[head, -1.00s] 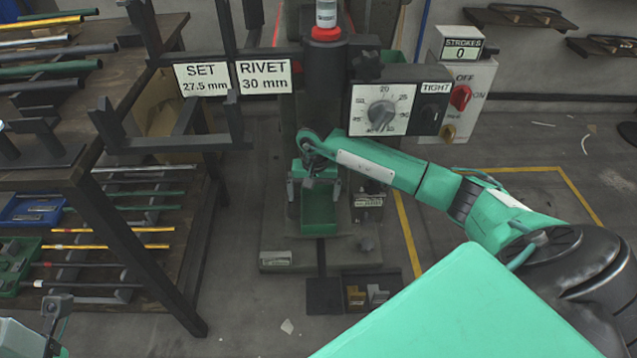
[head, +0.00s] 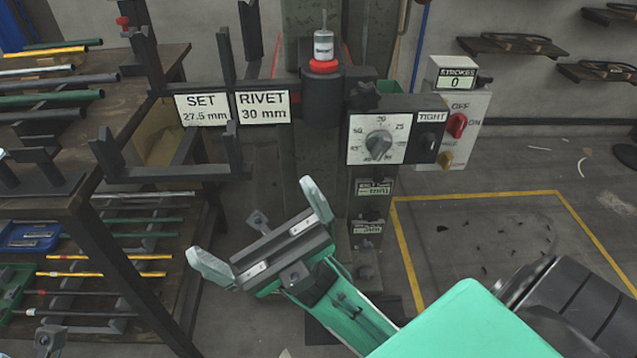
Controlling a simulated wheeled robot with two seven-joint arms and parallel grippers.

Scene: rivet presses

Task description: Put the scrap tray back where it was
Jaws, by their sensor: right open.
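My right gripper (head: 250,217) is raised in front of the press (head: 323,85), close to the camera. Its two pale fingers are spread wide, and nothing shows between them. The green scrap tray, seen low in the press a second ago, does not show now; my right gripper and arm cover that place. I cannot tell how the tray sits.
A rack (head: 140,235) with rods and small bins stands at the left. The press carries a dial panel (head: 378,138) and a switch box (head: 455,125). A yellow outline (head: 402,250) marks the floor at the right, with dark bits inside it.

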